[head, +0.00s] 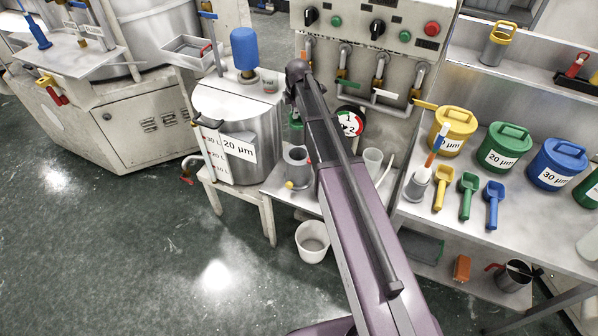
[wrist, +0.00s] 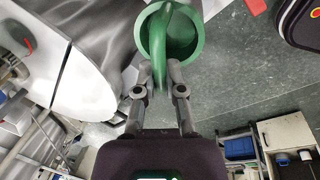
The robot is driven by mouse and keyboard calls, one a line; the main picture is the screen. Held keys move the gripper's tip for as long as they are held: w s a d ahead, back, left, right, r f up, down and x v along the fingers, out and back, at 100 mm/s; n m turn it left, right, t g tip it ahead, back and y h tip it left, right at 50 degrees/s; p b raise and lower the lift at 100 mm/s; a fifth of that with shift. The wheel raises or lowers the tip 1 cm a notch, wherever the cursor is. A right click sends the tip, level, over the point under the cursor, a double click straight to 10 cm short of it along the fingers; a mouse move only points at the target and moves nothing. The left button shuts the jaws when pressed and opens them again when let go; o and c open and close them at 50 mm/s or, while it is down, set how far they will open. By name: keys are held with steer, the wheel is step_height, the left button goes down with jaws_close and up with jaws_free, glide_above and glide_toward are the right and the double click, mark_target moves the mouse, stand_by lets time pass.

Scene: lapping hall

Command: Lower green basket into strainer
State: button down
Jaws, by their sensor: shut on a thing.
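The green basket (wrist: 190,35) is a round, hollow green cup with a curved handle. In the wrist view my gripper (wrist: 160,74) is shut on its handle, with the basket just beyond the fingertips. In the head view only a small green part of the basket (head: 296,121) shows beside my arm, which hides my gripper. A grey open-topped metal cylinder (head: 297,168), which may be the strainer, stands on the low bench just left of my arm. The basket is apart from it and higher up.
A metal tank (head: 249,158) marked 20 µm stands left of my arm. A round gauge (head: 351,121) and pipes are behind it. A white bucket (head: 312,240) is on the floor. Yellow, green (head: 501,146) and blue tubs and scoops fill the right bench.

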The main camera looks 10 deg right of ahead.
mark_target(297, 126)
step_height(297, 126, down, 14)
steer(key=b, duration=1.4)
steer(key=shift+f, duration=0.1)
steer(key=shift+f+b, duration=1.95)
steer(key=shift+b, duration=0.1)
steer(key=shift+f, duration=0.15)
steer(key=c, duration=0.7)
jaws_free()
steer(key=shift+c, duration=0.2)
steer(key=shift+r, duration=0.25)
steer(key=r+p, duration=0.4)
steer(key=s+r+p, duration=0.1)
steer(key=r+p, duration=0.2)
steer(key=p, duration=0.1)
steer(key=s+r+p, duration=0.1)
steer(key=r+p, duration=0.2)
steer(key=r, duration=0.1)
steer(key=shift+s+d+r+p, duration=0.15)
steer(key=shift+d+r+p, duration=0.05)
steer(key=shift+r+p, duration=0.2)
